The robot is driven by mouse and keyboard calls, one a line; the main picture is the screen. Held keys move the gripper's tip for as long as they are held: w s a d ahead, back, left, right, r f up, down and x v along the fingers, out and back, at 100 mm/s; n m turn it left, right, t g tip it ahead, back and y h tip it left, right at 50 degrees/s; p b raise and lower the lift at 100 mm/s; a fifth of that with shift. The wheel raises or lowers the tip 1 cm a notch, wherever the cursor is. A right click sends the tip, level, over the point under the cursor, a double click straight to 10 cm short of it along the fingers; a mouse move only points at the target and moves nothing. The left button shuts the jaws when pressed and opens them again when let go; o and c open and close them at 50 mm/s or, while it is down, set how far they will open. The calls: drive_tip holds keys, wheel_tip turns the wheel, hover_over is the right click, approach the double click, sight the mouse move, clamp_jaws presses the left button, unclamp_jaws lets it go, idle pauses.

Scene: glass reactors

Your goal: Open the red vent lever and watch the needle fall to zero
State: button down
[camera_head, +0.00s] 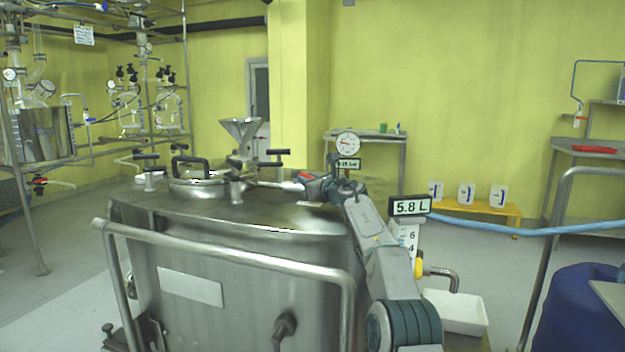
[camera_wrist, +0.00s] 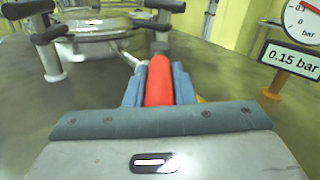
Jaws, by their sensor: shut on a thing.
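In the wrist view, the red vent lever (camera_wrist: 158,82) lies between the two blue-grey fingers of my gripper (camera_wrist: 160,78). The fingers are shut on it, and its far end runs to a thin metal stem. In the head view, my gripper (camera_head: 302,185) is at the right part of the steel vessel's top (camera_head: 240,215), and the lever there is mostly hidden by it. The round pressure gauge (camera_head: 347,144) stands behind, with a red needle. In the wrist view the gauge (camera_wrist: 303,20) is cut off by the edge; the display (camera_wrist: 291,58) below it reads 0.15 bar.
A lidded port (camera_head: 198,178) with black handles and a steel funnel (camera_head: 241,132) stand on the vessel top, left of my gripper. A steel rail (camera_head: 230,258) runs along the vessel's front. A 5.8 L display (camera_head: 411,206) and a blue hose (camera_head: 500,229) are at the right.

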idle(0.3)
drive_tip(key=c, duration=1.2)
unclamp_jaws()
drive_tip(key=shift+c, duration=0.2)
drive_tip(key=shift+f, duration=0.1)
